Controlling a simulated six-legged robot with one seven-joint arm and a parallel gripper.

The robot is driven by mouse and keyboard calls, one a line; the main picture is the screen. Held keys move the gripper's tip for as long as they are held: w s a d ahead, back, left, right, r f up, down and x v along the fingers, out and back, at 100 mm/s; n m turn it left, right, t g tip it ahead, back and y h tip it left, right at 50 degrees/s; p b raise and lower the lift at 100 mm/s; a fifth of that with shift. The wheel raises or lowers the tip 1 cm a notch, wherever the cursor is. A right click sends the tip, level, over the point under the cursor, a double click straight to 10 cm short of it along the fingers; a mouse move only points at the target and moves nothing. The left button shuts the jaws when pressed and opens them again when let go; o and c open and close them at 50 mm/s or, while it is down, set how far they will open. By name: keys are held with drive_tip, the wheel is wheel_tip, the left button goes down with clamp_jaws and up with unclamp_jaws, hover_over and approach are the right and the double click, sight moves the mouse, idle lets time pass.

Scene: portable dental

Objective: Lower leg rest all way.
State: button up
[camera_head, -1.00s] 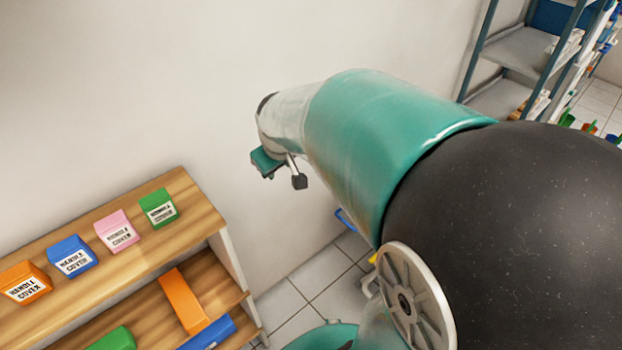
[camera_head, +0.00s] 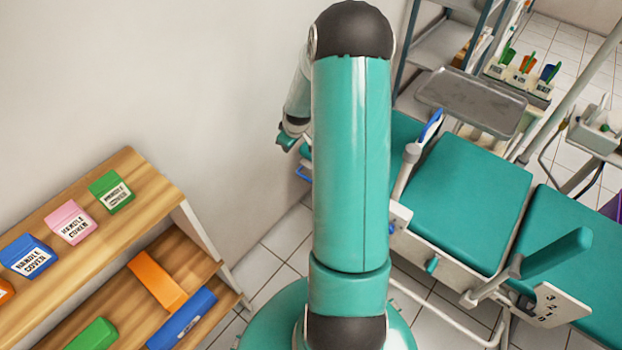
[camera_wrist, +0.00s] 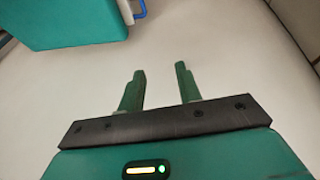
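A teal padded chair runs behind my arm to the right edge in the head view. Its middle cushion (camera_head: 470,205) lies flat and another cushion (camera_head: 580,255) lies to its right. I cannot tell for sure which section is the leg rest. A blue-tipped lever (camera_head: 431,126) stands up at the middle cushion's left side. A grey lever with a teal grip (camera_head: 557,253) is tilted over a numbered white plate (camera_head: 550,305). My gripper (camera_wrist: 160,78) is open and empty in the wrist view, facing a pale wall.
A teal padded block (camera_wrist: 70,25) with a blue handle (camera_wrist: 139,9) shows at the wrist view's upper left. A wooden shelf (camera_head: 150,185) with coloured boxes stands at left. A grey tray (camera_head: 470,103) is behind the chair. Tiled floor shows between shelf and chair.

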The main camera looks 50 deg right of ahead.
approach(310, 180)
drive_tip(key=shift+m, duration=0.3)
drive_tip(key=x, duration=0.7)
drive_tip(key=shift+w+d+f, duration=0.15)
drive_tip(key=shift+f, duration=0.25)
clamp_jaws()
